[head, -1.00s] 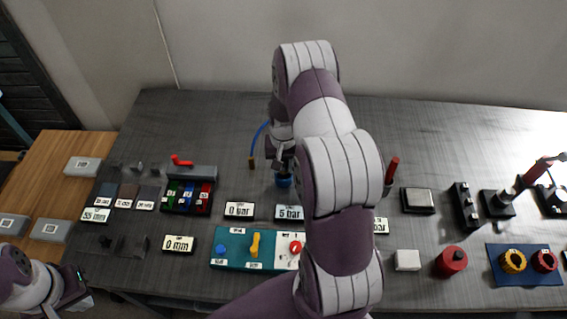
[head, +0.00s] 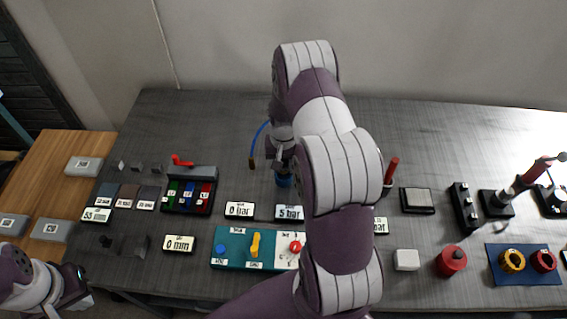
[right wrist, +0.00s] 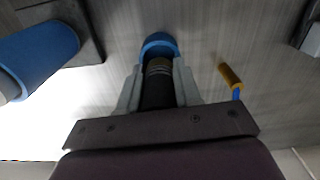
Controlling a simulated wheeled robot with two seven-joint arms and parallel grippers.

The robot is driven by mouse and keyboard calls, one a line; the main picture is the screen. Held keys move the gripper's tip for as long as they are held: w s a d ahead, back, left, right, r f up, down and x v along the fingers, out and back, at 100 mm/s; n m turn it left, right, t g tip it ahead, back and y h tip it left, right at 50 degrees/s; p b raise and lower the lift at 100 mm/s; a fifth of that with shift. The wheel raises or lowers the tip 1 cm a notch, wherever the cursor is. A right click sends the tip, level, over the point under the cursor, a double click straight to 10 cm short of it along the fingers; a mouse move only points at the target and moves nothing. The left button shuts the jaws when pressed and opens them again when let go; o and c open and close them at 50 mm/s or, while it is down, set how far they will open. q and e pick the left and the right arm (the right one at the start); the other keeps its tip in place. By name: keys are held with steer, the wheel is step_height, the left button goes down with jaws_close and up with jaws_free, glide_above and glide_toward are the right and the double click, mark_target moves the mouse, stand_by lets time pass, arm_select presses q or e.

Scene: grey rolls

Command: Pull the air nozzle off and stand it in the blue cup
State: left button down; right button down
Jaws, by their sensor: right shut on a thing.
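The air nozzle (right wrist: 158,90) is a dark cylinder with a brass-coloured band, held between the two fingers of my right gripper (right wrist: 158,82) in the right wrist view. Its far end lines up with the blue cup (right wrist: 160,43); I cannot tell whether it is inside or just above. In the head view the blue cup (head: 284,180) stands on the bench directly below my right gripper (head: 283,160), and my arm partly covers this area. My left gripper (head: 76,287) is at the lower left, away from the cup; its fingers are unclear.
A blue hose (head: 258,138) with a brass end hangs just left of the cup; its brass end (right wrist: 230,75) also shows in the right wrist view. A teal panel (head: 232,260) with knobs lies in front. A red handle (head: 391,170) rises to the right.

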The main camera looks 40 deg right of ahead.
steer(key=shift+f, duration=0.25)
steer(key=shift+f+b, duration=0.6)
steer(key=shift+f, duration=0.05)
steer(key=shift+r+p, duration=0.7)
steer(key=shift+r, duration=0.05)
stand_by(1.1)
steer(key=shift+f, duration=0.2)
steer(key=shift+f+b, duration=0.35)
steer(key=shift+f, duration=0.2)
steer(key=shift+r+p, duration=0.65)
steer(key=shift+r, duration=0.1)
stand_by(1.2)
